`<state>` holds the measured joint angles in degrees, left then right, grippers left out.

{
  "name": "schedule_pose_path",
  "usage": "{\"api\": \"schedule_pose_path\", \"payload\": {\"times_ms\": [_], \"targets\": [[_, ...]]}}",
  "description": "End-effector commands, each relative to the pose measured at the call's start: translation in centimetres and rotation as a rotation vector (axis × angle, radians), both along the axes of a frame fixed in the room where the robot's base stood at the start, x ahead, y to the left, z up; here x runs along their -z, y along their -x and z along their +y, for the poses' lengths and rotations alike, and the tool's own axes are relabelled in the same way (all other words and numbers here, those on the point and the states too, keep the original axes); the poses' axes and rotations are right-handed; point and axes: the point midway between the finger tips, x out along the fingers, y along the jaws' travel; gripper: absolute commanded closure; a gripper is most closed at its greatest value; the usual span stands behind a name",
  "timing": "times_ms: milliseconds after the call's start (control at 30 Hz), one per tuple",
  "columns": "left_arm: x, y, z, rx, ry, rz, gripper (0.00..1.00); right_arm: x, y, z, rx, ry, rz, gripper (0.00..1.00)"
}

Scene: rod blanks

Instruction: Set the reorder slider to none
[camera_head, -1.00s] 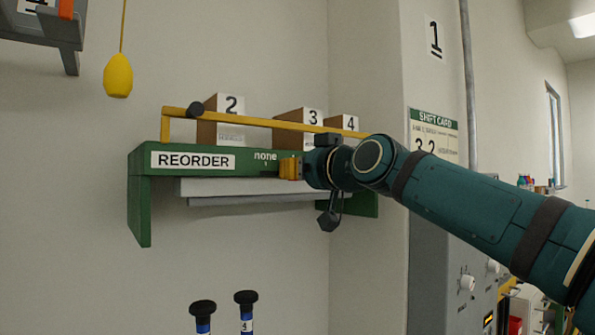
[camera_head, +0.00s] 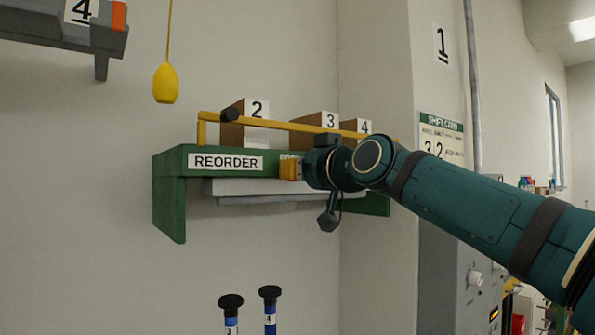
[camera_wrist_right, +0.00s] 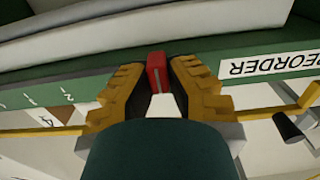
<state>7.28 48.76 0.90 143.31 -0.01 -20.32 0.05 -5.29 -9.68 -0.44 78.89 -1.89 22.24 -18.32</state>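The reorder slider (camera_wrist_right: 157,72) is a small red block on the front edge of the green shelf (camera_head: 169,200). In the wrist view, upside down, it sits between the yellow fingers of my right gripper (camera_wrist_right: 158,66), which close on its sides. In the head view my right gripper (camera_head: 284,167) is at the shelf front, just right of the REORDER label (camera_head: 226,162), and hides the slider. It partly covers the "none" mark (camera_head: 288,155). Numbered scale marks (camera_wrist_right: 66,97) lie left of the fingers in the wrist view. My left gripper is out of view.
Boxes marked 2 (camera_head: 245,125), 3 and 4 stand on the shelf behind a yellow rail (camera_head: 275,124). A yellow pendant (camera_head: 166,83) hangs at upper left. Two black-topped rods (camera_head: 231,302) stand below. A grey cabinet (camera_head: 445,270) is at right.

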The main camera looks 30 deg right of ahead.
Motion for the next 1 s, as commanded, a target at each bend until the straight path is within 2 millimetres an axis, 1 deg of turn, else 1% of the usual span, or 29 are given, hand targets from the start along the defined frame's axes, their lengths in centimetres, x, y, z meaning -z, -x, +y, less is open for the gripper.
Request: {"api": "schedule_pose_path", "payload": {"times_ms": [33, 100, 400, 533, 667, 800, 1000], "targets": [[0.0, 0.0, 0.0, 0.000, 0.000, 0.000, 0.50, 0.0, -0.1, 0.4, -0.008, -0.001, 0.001, 0.74], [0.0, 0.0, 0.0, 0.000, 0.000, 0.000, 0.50, 0.0, -0.1, 0.3, -0.007, -0.001, 0.001, 0.54], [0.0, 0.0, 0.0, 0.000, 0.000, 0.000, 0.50, 0.0, 0.0, 0.1, -0.003, 0.000, 0.001, 0.54], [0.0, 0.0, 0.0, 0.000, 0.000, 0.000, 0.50, 0.0, 0.9, 0.0, -0.002, 0.000, 0.000, 0.54], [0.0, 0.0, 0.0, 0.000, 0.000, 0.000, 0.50, -0.1, 2.9, -0.1, -0.002, -0.001, -0.002, 0.54], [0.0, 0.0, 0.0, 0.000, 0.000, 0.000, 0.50, -0.1, 5.9, -0.4, -0.003, -0.001, -0.002, 0.54], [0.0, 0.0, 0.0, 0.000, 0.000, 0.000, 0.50, 0.0, 9.6, -0.6, -0.004, -0.001, -0.001, 0.54]]}}
